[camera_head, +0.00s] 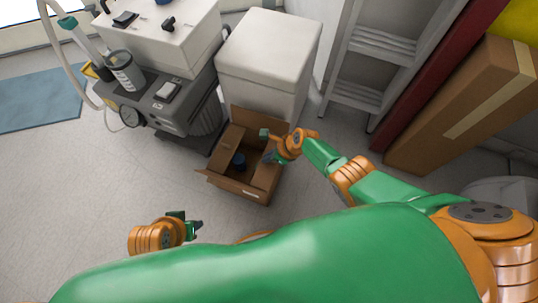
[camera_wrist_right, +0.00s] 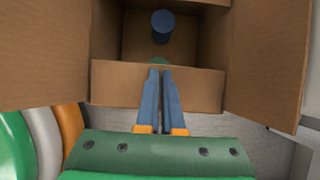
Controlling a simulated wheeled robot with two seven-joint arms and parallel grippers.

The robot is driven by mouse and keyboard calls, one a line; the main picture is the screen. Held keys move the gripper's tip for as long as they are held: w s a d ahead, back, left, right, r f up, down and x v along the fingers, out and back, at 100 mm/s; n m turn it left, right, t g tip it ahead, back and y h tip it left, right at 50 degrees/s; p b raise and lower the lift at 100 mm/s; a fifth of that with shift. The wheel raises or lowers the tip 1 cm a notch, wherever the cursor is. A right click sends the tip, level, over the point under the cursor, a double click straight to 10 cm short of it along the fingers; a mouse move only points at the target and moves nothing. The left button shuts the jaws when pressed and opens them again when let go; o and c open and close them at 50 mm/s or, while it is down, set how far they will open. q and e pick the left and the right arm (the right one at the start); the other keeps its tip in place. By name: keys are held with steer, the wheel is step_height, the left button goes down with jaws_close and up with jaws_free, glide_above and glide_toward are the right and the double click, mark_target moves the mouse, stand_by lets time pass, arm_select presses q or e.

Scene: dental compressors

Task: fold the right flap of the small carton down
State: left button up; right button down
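The small brown carton (camera_head: 238,188) stands open on the floor in the head view, with a blue cylindrical object (camera_head: 239,160) inside. My right gripper (camera_head: 268,146) is over its right side. In the right wrist view, its two blue fingers (camera_wrist_right: 160,75) lie close together with nothing between them. They reach across a cardboard panel (camera_wrist_right: 200,88) on the carton's near side; contact is unclear. Flaps stand open to the left (camera_wrist_right: 45,55) and right (camera_wrist_right: 268,60) of this view. My left gripper (camera_head: 192,228) is away from the carton, at lower left; its finger gap is unclear.
A white cabinet (camera_head: 268,55) stands right behind the carton. A grey compressor unit (camera_head: 165,105) is to the left, a ladder-like frame (camera_head: 378,45) and a tall cardboard box (camera_head: 460,110) to the right. The floor left of the carton is clear.

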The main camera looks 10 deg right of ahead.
arm_select(q)
steer(key=shift+f, duration=0.3)
stand_by(0.4)
arm_select(e)
steer(key=c, duration=1)
jaws_free()
steer(key=shift+a+f, duration=0.1)
steer(key=shift+c, duration=0.2)
arm_select(q)
steer(key=shift+r, duration=0.1)
